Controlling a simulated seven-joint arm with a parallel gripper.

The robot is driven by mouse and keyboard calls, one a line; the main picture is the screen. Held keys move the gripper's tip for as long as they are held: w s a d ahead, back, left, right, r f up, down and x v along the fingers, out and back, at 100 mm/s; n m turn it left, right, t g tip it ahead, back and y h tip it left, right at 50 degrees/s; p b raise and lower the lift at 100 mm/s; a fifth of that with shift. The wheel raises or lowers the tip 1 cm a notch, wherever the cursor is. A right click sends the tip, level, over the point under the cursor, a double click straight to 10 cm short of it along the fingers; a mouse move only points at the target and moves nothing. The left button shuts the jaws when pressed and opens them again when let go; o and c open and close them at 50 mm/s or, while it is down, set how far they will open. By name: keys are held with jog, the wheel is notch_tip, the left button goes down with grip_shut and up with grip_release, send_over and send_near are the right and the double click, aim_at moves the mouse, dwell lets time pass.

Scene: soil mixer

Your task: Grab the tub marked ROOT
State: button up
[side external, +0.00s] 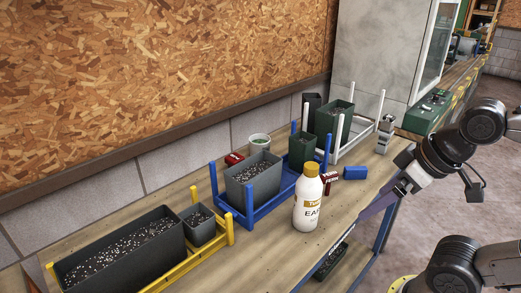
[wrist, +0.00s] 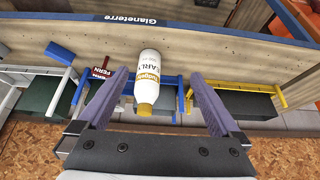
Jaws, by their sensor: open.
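No marking that reads ROOT is legible in either view. A small round white tub (side external: 260,143) with a greenish inside stands at the back of the bench, behind the grey planter in the blue rack; I cannot read any word on it. I cannot make it out in the wrist view. My gripper (wrist: 158,76) is open and empty, its purple fingers spread wide. In the side view my gripper (side external: 380,204) is at the bench's front right edge, well apart from the tub. A white bottle with a yellow cap (wrist: 148,80) shows between the fingers.
The bottle (side external: 308,205) stands upright near the front edge. A red FERN block (side external: 329,184) and a blue block (side external: 355,172) lie behind it. The blue rack (side external: 259,218), yellow rack (side external: 187,263) and white rack (side external: 361,123) hold planters. Another red block (side external: 233,158) is near the tub.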

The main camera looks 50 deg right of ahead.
dwell(0.4)
jog(key=w+d+r+m+t+h, duration=0.1)
jog(key=w+d+r+m+t, duration=0.2)
jog(key=w+r, duration=0.9)
jog(key=m+g+h, duration=0.2)
jog(key=m, duration=0.2)
send_over(260, 147)
jog(key=s+a, duration=0.4)
jog(key=s, duration=0.2)
notch_tip(260, 147, down, 8)
jog(key=shift+g, duration=0.8)
jog(key=x, duration=0.5)
jog(key=s+x, duration=0.1)
jog(key=x, duration=1.1)
jog(key=shift+s+d+f, duration=0.2)
jog(key=shift+s+f, duration=0.15)
jog(key=shift+f, duration=0.1)
jog(key=shift+x, duration=3)
jog(key=shift+w+r, duration=0.1)
jog(key=c, duration=1.2)
